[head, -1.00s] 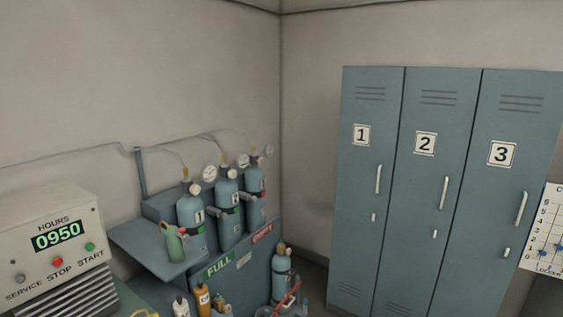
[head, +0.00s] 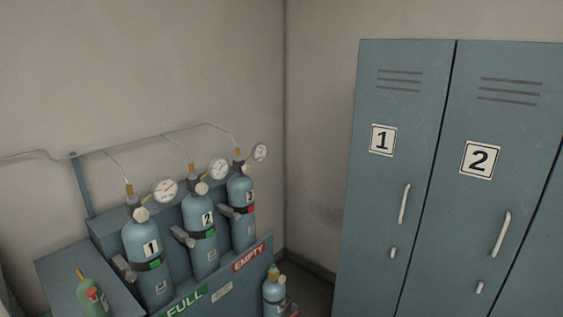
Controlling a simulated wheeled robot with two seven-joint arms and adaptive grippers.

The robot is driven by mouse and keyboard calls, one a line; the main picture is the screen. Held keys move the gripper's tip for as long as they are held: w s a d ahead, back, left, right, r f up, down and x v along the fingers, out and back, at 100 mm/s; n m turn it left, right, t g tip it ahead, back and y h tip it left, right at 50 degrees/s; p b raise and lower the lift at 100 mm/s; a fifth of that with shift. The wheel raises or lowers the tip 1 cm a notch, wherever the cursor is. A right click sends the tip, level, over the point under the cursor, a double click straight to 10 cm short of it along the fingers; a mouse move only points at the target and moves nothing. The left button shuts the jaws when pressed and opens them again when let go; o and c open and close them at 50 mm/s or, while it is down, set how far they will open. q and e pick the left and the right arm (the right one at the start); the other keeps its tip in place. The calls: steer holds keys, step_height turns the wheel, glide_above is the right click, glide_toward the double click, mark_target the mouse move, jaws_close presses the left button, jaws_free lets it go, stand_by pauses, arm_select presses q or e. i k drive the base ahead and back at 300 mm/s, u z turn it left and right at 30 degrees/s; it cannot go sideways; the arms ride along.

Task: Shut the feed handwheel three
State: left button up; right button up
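Three blue cylinders stand in a rack on the left in the head view: cylinder 1 (head: 148,262), cylinder 2 (head: 204,241) and cylinder 3 (head: 242,213). Each has a valve on top with a thin hose and a round gauge. Neither of my grippers is in view.
The rack front bears a green FULL sign (head: 187,302) and a red EMPTY sign (head: 252,257). A loose blue cylinder (head: 274,291) stands right of the rack. A small green bottle (head: 92,297) is at lower left. Lockers 1 (head: 378,220) and 2 (head: 463,230) fill the right.

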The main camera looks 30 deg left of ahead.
mark_target(247, 168)
steer(key=u, duration=0.3)
steer(key=i, duration=1)
steer(key=u, duration=0.6)
